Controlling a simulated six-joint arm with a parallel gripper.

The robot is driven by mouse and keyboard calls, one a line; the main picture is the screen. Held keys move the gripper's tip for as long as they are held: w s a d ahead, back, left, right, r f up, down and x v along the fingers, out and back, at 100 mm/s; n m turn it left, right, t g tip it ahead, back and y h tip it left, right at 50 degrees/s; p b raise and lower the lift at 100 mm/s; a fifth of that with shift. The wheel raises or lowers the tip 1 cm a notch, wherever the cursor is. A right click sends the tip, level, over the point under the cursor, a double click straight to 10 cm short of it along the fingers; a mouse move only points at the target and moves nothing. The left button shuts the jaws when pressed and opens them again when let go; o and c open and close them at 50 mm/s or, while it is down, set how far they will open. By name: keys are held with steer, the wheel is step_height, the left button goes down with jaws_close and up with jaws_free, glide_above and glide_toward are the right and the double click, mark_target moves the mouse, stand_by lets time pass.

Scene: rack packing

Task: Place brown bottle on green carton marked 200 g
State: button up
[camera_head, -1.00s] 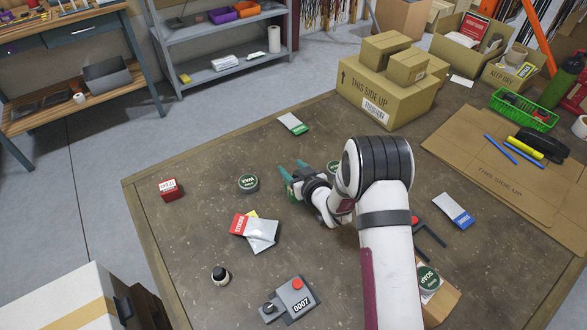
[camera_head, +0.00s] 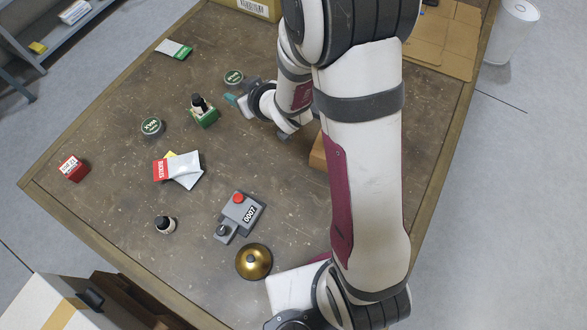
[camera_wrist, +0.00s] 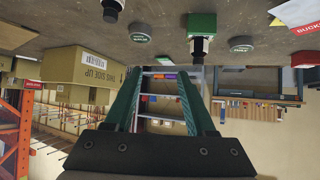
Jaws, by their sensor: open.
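A dark bottle (camera_head: 199,103) with a black cap and pale label stands upright on a small green carton (camera_head: 206,118). The carton's marking is not readable. The wrist view is upside down, so the green carton (camera_wrist: 202,24) is at its top and the bottle (camera_wrist: 199,44) hangs down from it, cap lowest. My gripper (camera_head: 231,98) is just right of the bottle in the head view, apart from it. In the wrist view my gripper (camera_wrist: 157,75) has its two green fingers spread with nothing between them. Another dark bottle (camera_head: 165,225) stands alone near the table's front left.
Green tins (camera_head: 152,127) (camera_head: 234,77) flank the carton. A big cardboard box (camera_wrist: 82,70) is left in the wrist view. Bare table surrounds the carton.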

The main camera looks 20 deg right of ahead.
steer(key=s+d+r+m+g+h, duration=0.2)
steer(key=s+d+r+m+g, duration=0.15)
steer(key=s, duration=0.55)
steer(key=s+d+r+m+g+h, duration=0.25)
steer(key=s+d+m, duration=0.2)
steer(key=s, duration=0.45)
steer(key=s+a+r+m+g+y, duration=0.1)
steer(key=s+r+g, duration=0.1)
steer(key=s, duration=0.4)
steer(key=s+a+r+m+g+y, duration=0.1)
steer(key=s+a+g, duration=0.1)
steer(key=s, duration=0.5)
steer(key=shift+s+r, duration=0.3)
steer(key=shift+r, duration=0.05)
